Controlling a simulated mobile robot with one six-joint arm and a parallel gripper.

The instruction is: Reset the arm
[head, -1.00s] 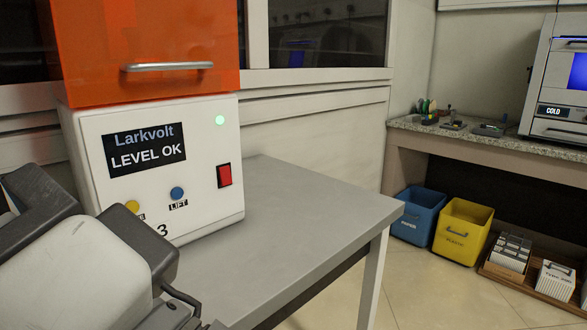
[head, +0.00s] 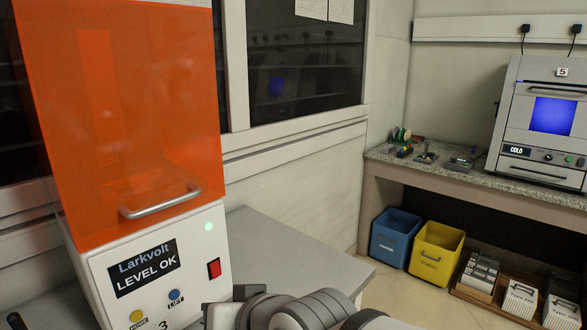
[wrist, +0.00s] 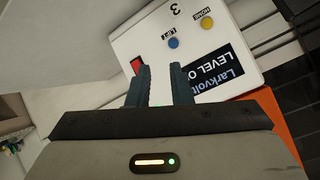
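My gripper (wrist: 158,68) shows in the wrist view with its two dark fingers apart and nothing between them. Its fingers point toward the white front panel of the Larkvolt machine, which appears turned over in that view. In the head view the machine (head: 207,245) stands on a grey table at left, its orange hood (head: 120,110) down above the panel. Its display (head: 143,267) reads "LEVEL OK". A yellow HOME button (head: 136,316), a blue LIFT button (head: 174,295) and a red switch (head: 214,268) sit on the panel. My arm links cross the bottom of the head view.
The grey table (head: 290,262) has bare room right of the machine. A stone-topped bench (head: 520,187) at right holds small tools and a machine marked 5 (head: 510,110). Blue (head: 392,238) and yellow (head: 437,250) bins and boxed items stand below. A green light (head: 208,227) glows on the Larkvolt.

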